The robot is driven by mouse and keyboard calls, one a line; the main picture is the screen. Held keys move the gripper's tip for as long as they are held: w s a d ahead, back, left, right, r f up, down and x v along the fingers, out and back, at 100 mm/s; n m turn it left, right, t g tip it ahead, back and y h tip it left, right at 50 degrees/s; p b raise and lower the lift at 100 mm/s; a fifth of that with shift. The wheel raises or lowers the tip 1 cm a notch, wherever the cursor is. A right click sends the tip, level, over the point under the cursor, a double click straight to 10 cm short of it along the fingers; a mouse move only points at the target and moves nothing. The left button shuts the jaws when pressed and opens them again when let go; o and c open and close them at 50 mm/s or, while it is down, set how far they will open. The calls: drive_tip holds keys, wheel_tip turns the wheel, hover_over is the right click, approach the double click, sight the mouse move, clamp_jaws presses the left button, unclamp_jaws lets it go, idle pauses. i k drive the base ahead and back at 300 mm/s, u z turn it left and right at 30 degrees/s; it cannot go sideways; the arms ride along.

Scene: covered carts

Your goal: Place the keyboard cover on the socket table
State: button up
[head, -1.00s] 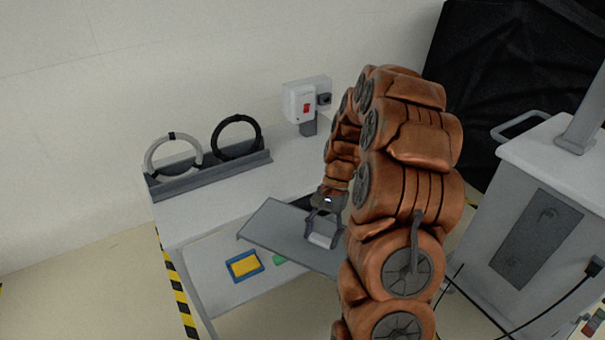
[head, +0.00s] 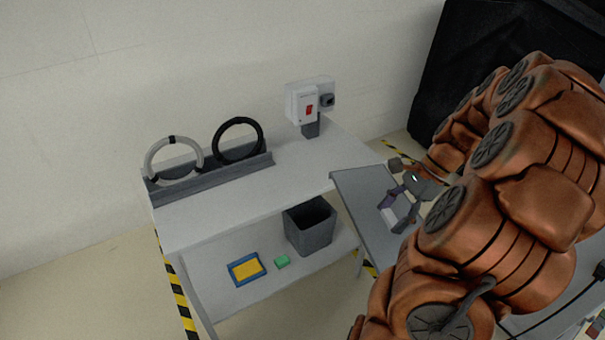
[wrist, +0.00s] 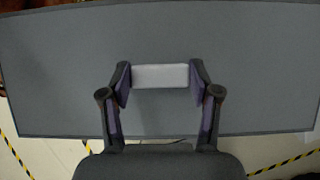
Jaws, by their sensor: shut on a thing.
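The keyboard cover is a flat grey panel (head: 362,196) with a pale block-shaped handle (wrist: 160,77). My gripper (head: 396,208) is shut on that handle, with a finger at each end of it in the wrist view. The panel is held in the air at the right end of the socket table (head: 215,212), tilted in the head view. Part of the panel is hidden behind my arm. The socket table is white, with a socket box (head: 303,104) carrying a red switch at its back right. Its top is bare in front.
A grey rack with a white ring (head: 173,160) and a black ring (head: 238,139) stands along the table's back left. The lower shelf holds a dark bin (head: 311,226), a blue-and-yellow tray (head: 245,269) and a green block (head: 282,262). A black covered shape (head: 505,60) stands at the right.

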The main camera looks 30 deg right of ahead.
sight(305, 183)
drive_tip(key=i, duration=0.9)
